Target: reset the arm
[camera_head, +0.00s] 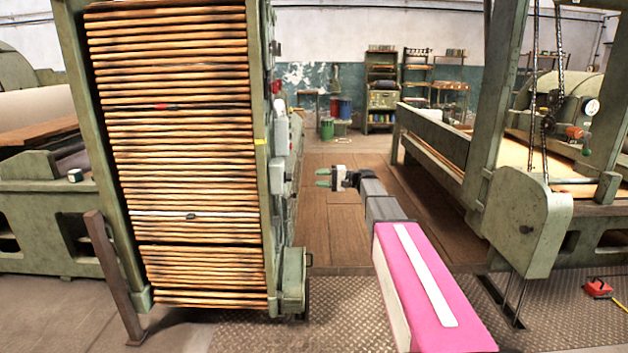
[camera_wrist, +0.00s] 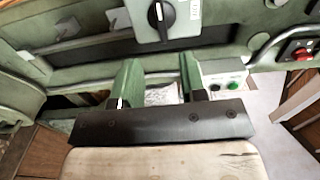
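My gripper (camera_head: 322,178) is stretched out ahead over the wooden floor in the head view, to the right of the tall slatted stack. Its green fingers point left toward the green machine frame beside the stack. In the wrist view my gripper (camera_wrist: 160,82) shows two green fingers standing apart, with nothing held between them. Beyond the fingers is a green machine panel (camera_wrist: 95,50) with a black rotary knob (camera_wrist: 160,16) on a pale plate. My pink-cased arm runs from the lower right of the head view out to the gripper.
The stack of slats (camera_head: 180,150) stands close on the left. A green machine with a chain-hung housing (camera_head: 527,220) stands on the right. A red object (camera_head: 599,287) lies on the metal floor plate. The wooden floor (camera_head: 335,235) between the machines is clear.

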